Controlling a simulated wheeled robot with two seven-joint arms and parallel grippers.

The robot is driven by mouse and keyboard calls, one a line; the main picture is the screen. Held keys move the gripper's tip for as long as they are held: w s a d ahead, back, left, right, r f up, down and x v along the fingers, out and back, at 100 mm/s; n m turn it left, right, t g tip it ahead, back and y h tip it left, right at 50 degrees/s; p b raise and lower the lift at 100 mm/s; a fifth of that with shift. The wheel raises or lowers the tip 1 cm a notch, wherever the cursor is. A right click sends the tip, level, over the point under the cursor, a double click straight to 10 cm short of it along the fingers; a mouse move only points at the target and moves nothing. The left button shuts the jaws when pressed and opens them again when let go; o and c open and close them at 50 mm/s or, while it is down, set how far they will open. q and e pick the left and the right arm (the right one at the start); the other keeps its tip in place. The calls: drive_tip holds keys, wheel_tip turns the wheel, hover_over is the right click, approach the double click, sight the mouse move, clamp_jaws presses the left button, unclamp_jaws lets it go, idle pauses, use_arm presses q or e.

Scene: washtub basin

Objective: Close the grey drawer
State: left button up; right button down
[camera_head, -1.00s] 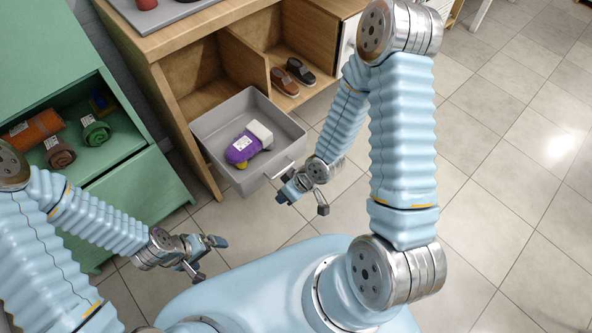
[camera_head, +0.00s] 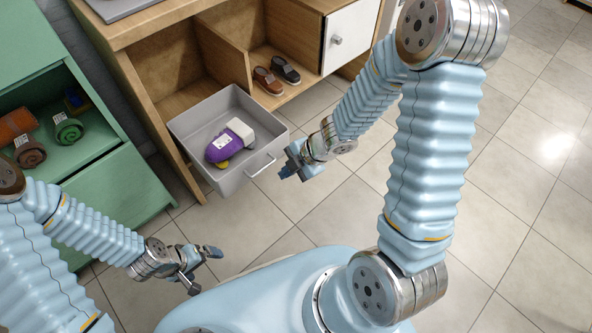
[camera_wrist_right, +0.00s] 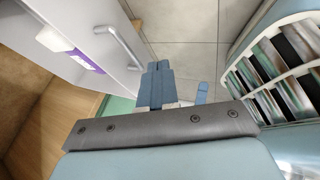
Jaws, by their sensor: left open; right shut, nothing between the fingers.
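The grey drawer (camera_head: 206,112) is pulled out of the wooden cabinet in the head view, with a purple and white item (camera_head: 229,144) lying in it. Its bar handle (camera_head: 262,166) is on the front face. My right gripper (camera_head: 287,173) is shut and empty, just right of the drawer front and near the handle. In the right wrist view, the shut fingers (camera_wrist_right: 157,80) are beside the drawer handle (camera_wrist_right: 118,45), and I see no clear contact. My left gripper (camera_head: 204,268) is open and empty, low and left, away from the drawer.
The wooden cabinet (camera_head: 120,62) holds shoes (camera_head: 268,80) in an open compartment and has a white door (camera_head: 350,38) at right. Tiled floor is open at right.

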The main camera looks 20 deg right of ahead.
use_arm(q)
drive_tip(key=shift+d+f, duration=0.1)
drive_tip(key=shift+f, duration=0.65)
use_arm(e)
drive_tip(key=w+a+f, duration=0.2)
drive_tip(key=w+f, duration=0.1)
drive_tip(key=w, duration=0.1)
drive_tip(key=shift+w+a, duration=0.25)
drive_tip(key=shift+a, duration=0.15)
drive_tip(key=shift+f, duration=0.1)
